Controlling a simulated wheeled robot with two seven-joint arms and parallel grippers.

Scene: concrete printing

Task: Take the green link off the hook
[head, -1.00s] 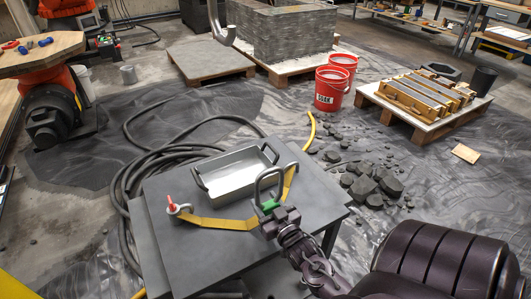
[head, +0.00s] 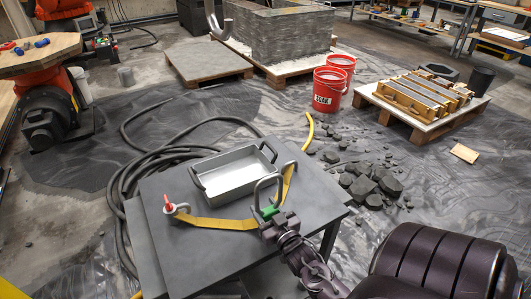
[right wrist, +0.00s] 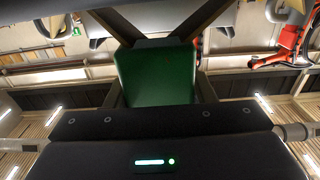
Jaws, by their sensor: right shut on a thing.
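The green link (head: 269,212) is a green block with a grey metal loop rising from it. My right gripper (head: 275,217) is shut on its green part, over the front right of the grey table (head: 230,248). In the right wrist view the green block (right wrist: 155,76) sits between the two fingers. A yellow strap (head: 225,223) runs from a shackle with a red pin (head: 172,206) to beside the link, and its far end rises behind the loop. A grey hook (head: 217,20) hangs at the top of the head view, well apart from the link. My left gripper is out of view.
A grey tray (head: 238,182) with dark handles stands on the table behind the link. Black hose (head: 125,180) coils on the left. Red buckets (head: 328,92), rubble (head: 368,185) and a pallet with brass-coloured moulds (head: 422,98) lie beyond.

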